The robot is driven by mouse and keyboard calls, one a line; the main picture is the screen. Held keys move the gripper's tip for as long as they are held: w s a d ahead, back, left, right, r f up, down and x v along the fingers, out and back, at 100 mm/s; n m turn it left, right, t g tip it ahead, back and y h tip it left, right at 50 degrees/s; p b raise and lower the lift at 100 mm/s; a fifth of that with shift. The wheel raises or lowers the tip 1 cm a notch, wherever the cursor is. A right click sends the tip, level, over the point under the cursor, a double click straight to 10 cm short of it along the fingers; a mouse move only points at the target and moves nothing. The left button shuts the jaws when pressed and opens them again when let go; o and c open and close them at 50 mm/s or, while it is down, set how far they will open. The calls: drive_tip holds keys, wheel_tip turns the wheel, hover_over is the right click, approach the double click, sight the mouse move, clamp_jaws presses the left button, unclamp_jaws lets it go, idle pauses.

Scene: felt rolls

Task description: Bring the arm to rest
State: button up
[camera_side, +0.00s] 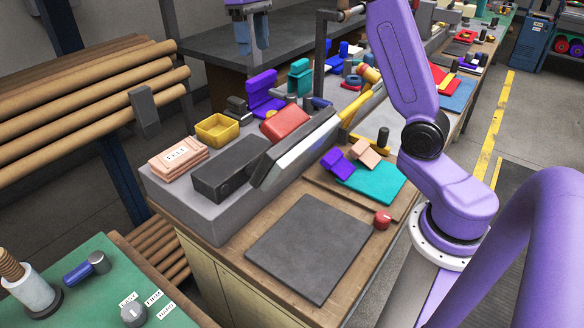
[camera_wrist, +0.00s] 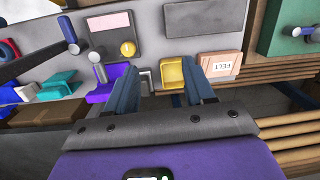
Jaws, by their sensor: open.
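My purple arm rises from its white base ring in the side view. My gripper (camera_side: 252,42) hangs at the top of that view, high over the back of the bench, fingers pointing down. In the wrist view my gripper (camera_wrist: 161,85) shows two dark blue fingers wide apart with nothing held between them. Beyond the fingertips lie a yellow tray (camera_wrist: 172,74) and a pink pack labelled FELT (camera_wrist: 220,65). In the side view the yellow tray (camera_side: 216,131) and FELT pack (camera_side: 178,158) sit on the grey slab, apart from my gripper.
A dark grey box (camera_side: 231,171) and a long tilted grey bar (camera_side: 296,150) stand on the slab. A purple piece (camera_side: 264,93) is behind. A dark mat (camera_side: 312,246) lies bare in front, beside a small red knob (camera_side: 382,219). Brown rolls (camera_side: 90,105) fill a rack at left.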

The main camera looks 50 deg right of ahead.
drive_tip(key=s+a+f+n+g+h, duration=0.1)
drive_tip(key=s+a, duration=0.3)
drive_tip(key=s, duration=0.8)
drive_tip(key=s+a+f+g, duration=0.1)
drive_tip(key=s+a, duration=0.4)
drive_tip(key=s, duration=0.8)
drive_tip(key=s+f+n+t, duration=0.1)
drive_tip(key=s+f+n, duration=0.3)
drive_tip(key=f, duration=0.3)
drive_tip(key=s+d+f+n+t, duration=0.1)
drive_tip(key=s+f+n+t, duration=0.1)
drive_tip(key=s+f+n, duration=0.2)
wheel_tip(320, 180, down, 3)
drive_tip(key=n, duration=0.2)
drive_tip(key=shift+s+d+n+t+y, duration=0.2)
drive_tip(key=shift+s+n+t+y, duration=0.1)
drive_tip(key=shift+s+n+y, duration=0.1)
